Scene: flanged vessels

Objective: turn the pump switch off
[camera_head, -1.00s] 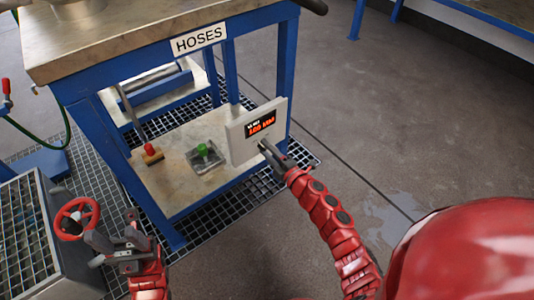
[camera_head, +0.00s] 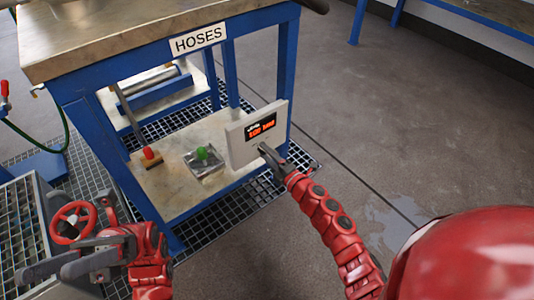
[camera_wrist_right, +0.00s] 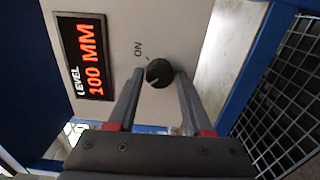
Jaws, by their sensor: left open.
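The pump switch is a round black knob (camera_wrist_right: 159,73) on the face of a pale control box (camera_head: 242,150), with the word ON printed above it. I cannot clearly tell which way its pointer faces. My right gripper (camera_wrist_right: 160,82) has one finger on each side of the knob, with narrow gaps showing between them. In the head view my right gripper (camera_head: 268,157) is at the lower part of the box and hides the knob. My left gripper (camera_head: 48,266) is open and empty at the lower left, near a red handwheel (camera_head: 72,222).
A lit display (camera_wrist_right: 84,56) on the box reads LEVEL 100 MM. The box is at the right end of a blue-framed bench's lower shelf (camera_head: 180,180). A green button (camera_head: 202,153) and a red-knobbed lever (camera_head: 149,153) are on that shelf. Open floor lies to the right.

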